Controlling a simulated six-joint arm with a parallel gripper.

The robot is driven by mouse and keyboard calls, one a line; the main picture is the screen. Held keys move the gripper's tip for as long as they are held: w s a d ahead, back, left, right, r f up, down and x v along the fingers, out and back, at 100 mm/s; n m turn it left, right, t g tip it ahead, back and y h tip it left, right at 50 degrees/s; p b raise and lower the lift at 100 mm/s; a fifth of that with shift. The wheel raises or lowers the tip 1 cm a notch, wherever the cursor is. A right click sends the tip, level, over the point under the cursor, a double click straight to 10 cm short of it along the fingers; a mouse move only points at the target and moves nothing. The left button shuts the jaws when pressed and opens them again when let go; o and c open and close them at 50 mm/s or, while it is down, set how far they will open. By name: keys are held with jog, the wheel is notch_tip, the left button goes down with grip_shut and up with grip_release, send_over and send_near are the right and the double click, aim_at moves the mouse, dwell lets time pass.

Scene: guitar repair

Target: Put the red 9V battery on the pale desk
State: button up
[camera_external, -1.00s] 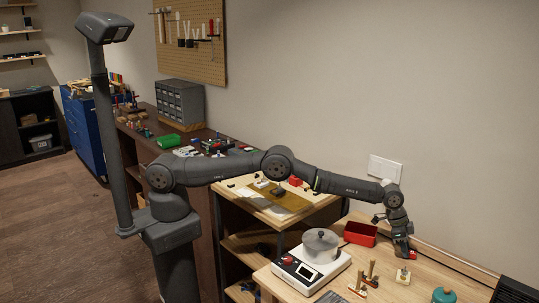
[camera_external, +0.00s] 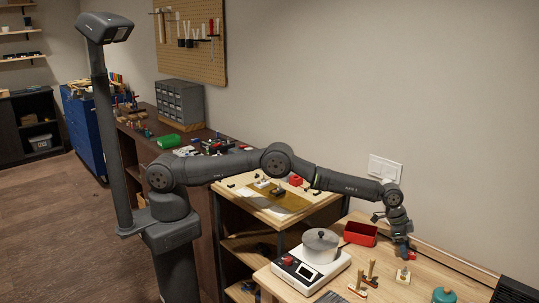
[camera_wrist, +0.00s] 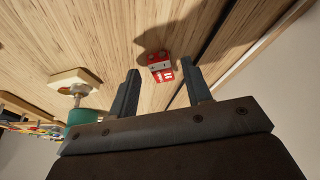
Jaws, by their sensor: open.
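The red 9V battery (camera_wrist: 160,66) lies on the pale desk (camera_wrist: 60,40). In the wrist view it shows between the two fingertips of my gripper (camera_wrist: 161,72), with a gap on each side. The fingers are open and hold nothing. In the external view my gripper (camera_external: 404,255) points down low over the pale desk (camera_external: 395,292). A small red bit of the battery (camera_external: 412,256) shows just right of the fingers. I cannot tell exactly how high the fingertips are above the desk.
On the desk stand a red tray (camera_external: 360,235), a white scale (camera_external: 311,270) with a lidded pot, brushes (camera_external: 370,274), a small pale-based piece (camera_external: 403,275) and a teal jar (camera_external: 444,295). The wall is close behind my gripper.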

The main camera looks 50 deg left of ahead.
jog(key=v, duration=1.1)
jog(key=x, duration=1.1)
jog(key=shift+d+f, duration=0.1)
jog(key=shift+f, duration=0.15)
jog(key=shift+r, duration=0.75)
